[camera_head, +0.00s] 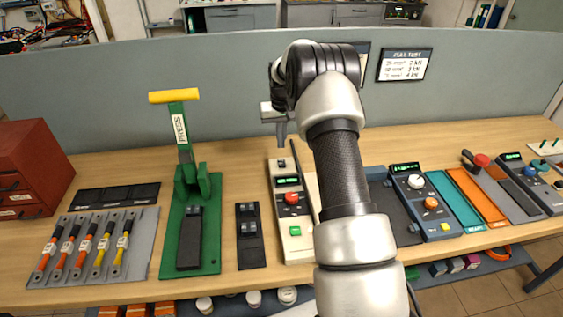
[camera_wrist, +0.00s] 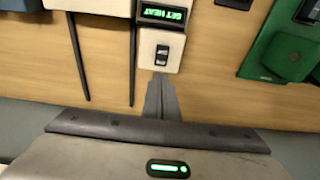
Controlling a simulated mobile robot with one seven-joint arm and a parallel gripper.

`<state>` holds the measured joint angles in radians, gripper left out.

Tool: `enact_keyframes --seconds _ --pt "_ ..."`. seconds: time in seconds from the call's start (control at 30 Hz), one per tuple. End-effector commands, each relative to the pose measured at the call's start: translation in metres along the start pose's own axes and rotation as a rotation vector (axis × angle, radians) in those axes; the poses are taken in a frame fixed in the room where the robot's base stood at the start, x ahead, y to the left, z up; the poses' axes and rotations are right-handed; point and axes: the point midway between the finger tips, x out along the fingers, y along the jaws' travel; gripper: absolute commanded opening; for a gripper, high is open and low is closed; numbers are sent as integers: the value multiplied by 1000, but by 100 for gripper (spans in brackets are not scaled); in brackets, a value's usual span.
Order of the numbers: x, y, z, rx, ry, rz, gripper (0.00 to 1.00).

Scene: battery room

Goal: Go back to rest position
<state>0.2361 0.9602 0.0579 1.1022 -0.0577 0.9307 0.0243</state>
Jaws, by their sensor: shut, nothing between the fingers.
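My arm reaches up the middle of the head view and bends down at its far end. My gripper (camera_head: 281,138) hangs above the back part of the bench (camera_head: 232,160), just behind a beige console (camera_head: 290,218) with a red knob and a green button. In the wrist view my gripper (camera_wrist: 161,85) shows as grey fingers closed together and empty. Their tips appear near the console's black rocker switch (camera_wrist: 161,54); I cannot tell whether they touch it. The console's display (camera_wrist: 164,13) is lit green.
A green press (camera_head: 188,220) with a yellow handle stands left of the console. A rack of cables (camera_head: 92,248) and a red drawer cabinet (camera_head: 30,170) are farther left. A blue console (camera_head: 425,205) stands right of my arm. A grey partition (camera_head: 180,80) runs behind the bench.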

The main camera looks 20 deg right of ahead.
Motion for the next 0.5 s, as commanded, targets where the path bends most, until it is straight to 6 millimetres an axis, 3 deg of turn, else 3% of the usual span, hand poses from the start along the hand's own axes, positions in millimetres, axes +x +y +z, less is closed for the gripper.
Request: enact_keyframes --seconds 0.1,0.5 --pt "-10 0 -2 0 1 0 0" --pt "-11 0 -2 0 0 0 0"
